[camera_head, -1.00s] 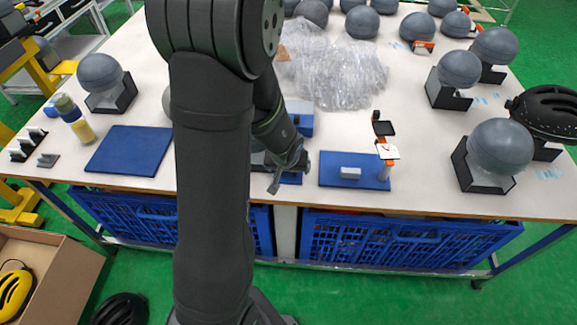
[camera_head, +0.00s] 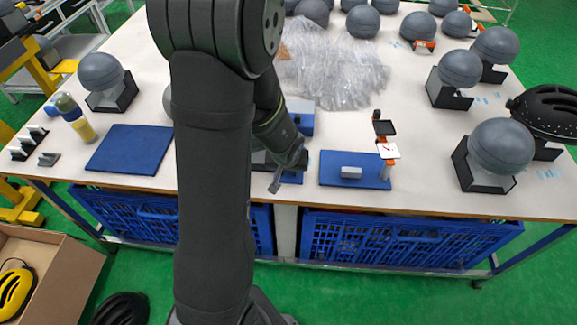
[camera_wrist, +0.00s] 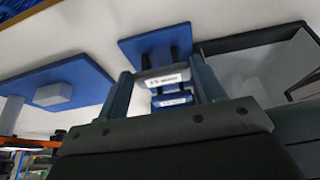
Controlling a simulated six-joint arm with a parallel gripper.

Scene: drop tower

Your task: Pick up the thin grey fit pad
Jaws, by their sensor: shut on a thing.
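In the wrist view my gripper (camera_wrist: 162,72) has its two fingers on either side of a grey bar-like piece with a white label, which I take to be the thin grey fit pad (camera_wrist: 148,84). The fingers are shut on it. Behind it is a blue plate (camera_wrist: 135,48) with two dark uprights. A second small blue labelled part (camera_wrist: 172,101) shows between the fingers, closer to the palm. In the head view my gripper (camera_head: 287,170) is low over the table's front edge, partly behind my arm; the pad cannot be made out there.
A blue plate with a light block (camera_head: 351,172) and a post holding a dial (camera_head: 387,151) stand right of my gripper. A dark open box (camera_wrist: 255,45) is close by in the wrist view. A bare blue mat (camera_head: 130,150) lies left; grey balls on stands (camera_head: 500,146) are right.

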